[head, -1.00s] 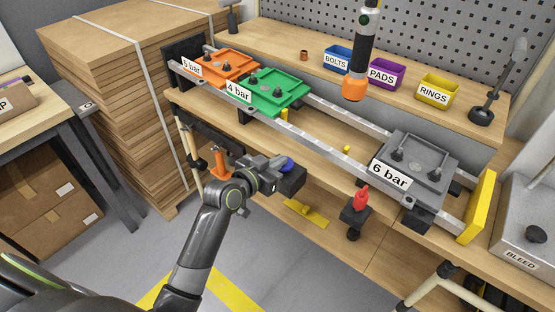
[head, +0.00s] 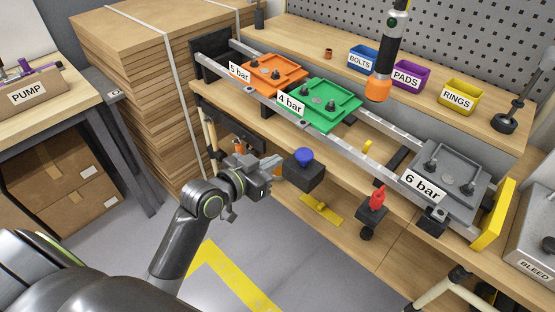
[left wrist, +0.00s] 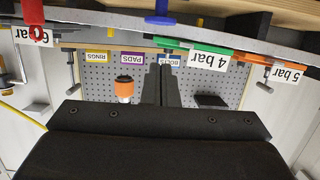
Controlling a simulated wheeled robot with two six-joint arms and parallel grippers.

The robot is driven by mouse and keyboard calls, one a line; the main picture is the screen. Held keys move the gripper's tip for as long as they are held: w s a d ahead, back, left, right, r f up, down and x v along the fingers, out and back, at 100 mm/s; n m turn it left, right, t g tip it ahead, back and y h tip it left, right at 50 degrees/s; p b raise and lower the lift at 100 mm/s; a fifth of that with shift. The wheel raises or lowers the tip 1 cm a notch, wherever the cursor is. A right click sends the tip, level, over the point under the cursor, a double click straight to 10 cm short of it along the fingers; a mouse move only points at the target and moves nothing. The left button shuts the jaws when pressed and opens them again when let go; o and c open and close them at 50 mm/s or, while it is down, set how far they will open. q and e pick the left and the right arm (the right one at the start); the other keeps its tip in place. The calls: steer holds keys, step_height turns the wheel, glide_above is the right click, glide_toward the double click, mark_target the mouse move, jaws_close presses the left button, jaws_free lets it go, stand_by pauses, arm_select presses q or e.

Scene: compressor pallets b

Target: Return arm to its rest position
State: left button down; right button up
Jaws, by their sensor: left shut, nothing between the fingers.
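My left arm comes in from the lower left in the head view. Its gripper (head: 274,163) is shut and empty, in front of the workbench and just left of a dark box with a blue knob (head: 304,155). A small gap seems to lie between the fingertips and that box. In the left wrist view the shut fingers (left wrist: 166,84) point at the pegboard, and the scene appears upside down. My right gripper is not in view.
A rail (head: 377,143) carries orange (head: 289,68), green (head: 335,97) and grey (head: 462,163) pallets. A red-knobbed box (head: 376,198) sits at the bench front. A cardboard stack (head: 140,70) stands behind left. Open floor (head: 265,258) lies below the arm.

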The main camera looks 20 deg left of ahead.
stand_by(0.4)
arm_select(q)
steer(key=a+f+n+g+y, duration=0.2)
steer(key=a+f, duration=0.1)
steer(key=f, duration=0.7)
steer(key=a+f+n+g+y, duration=0.1)
steer(key=a+f, duration=0.1)
steer(key=f, duration=0.7)
steer(key=s+a+f+n+g+y, duration=0.15)
steer(key=s+f, duration=0.25)
steer(key=f, duration=0.4)
steer(key=s+a+f+g+y, duration=0.15)
steer(key=s+f, duration=0.25)
steer(key=f, duration=0.4)
steer(key=s+f+g, duration=0.2)
steer(key=s+f, duration=0.4)
steer(key=s, duration=0.5)
steer(key=s+f+g, duration=0.2)
steer(key=s+f, duration=0.5)
steer(key=s, duration=0.5)
steer(key=s+a+f+g, duration=0.1)
steer(key=s+f+g, duration=0.2)
steer(key=s+f, duration=0.4)
steer(key=s, duration=0.4)
steer(key=shift+s, duration=0.25)
